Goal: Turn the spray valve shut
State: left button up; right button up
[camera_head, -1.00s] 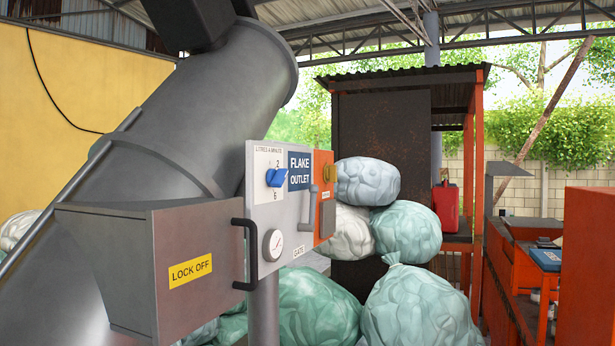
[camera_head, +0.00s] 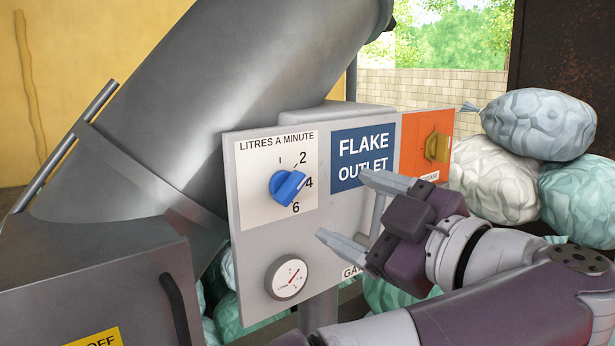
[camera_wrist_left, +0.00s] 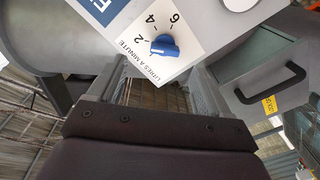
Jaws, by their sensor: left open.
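The blue spray valve knob (camera_head: 287,187) sits on a white dial plate marked "LITRES A MINUTE" on the grey panel (camera_head: 250,255). Its ridge slants up to the right, toward the side with 2 and 4; the exact setting is hard to read. The knob also shows, upside down, in the left wrist view (camera_wrist_left: 165,46). My left gripper (camera_head: 342,207) is open and empty, to the right of the knob and apart from it, its fingers pointing left toward the panel. My right gripper is not in view.
A round gauge (camera_head: 287,278) is below the knob. A blue "FLAKE OUTLET" sign (camera_head: 363,158) and a yellow knob (camera_head: 436,147) on orange are to the right. A grey box with a black handle (camera_head: 175,308) stands at lower left. Bags (camera_head: 540,125) lie behind.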

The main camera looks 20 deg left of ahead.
aim_at(294, 190)
pick_arm(q)
jog(key=a+p, duration=0.1)
jog(key=a, duration=0.1)
jog(key=w+a+p, duration=0.1)
jog(key=a, duration=0.2)
jog(key=a+r, duration=0.1)
jog(key=a, duration=0.1)
jog(key=shift+w+a+p, duration=0.3)
jog(key=shift+w+p, duration=0.1)
jog(key=w, duration=0.2)
jog(key=w+p, duration=0.1)
jog(key=shift+w+a+f, duration=0.2)
jog(key=shift+a+f, duration=0.1)
jog(key=shift+f, duration=0.05)
jog(key=shift+w+d, duration=0.1)
jog(key=shift+s+a, duration=0.25)
jog(key=shift+s, duration=0.15)
jog(key=shift+s+a, duration=0.15)
jog(key=shift+a, duration=0.05)
jog(key=c, duration=0.9)
jog(key=shift+d, duration=0.15)
jog(key=shift+c, duration=0.7)
jog(key=shift+f, duration=0.1)
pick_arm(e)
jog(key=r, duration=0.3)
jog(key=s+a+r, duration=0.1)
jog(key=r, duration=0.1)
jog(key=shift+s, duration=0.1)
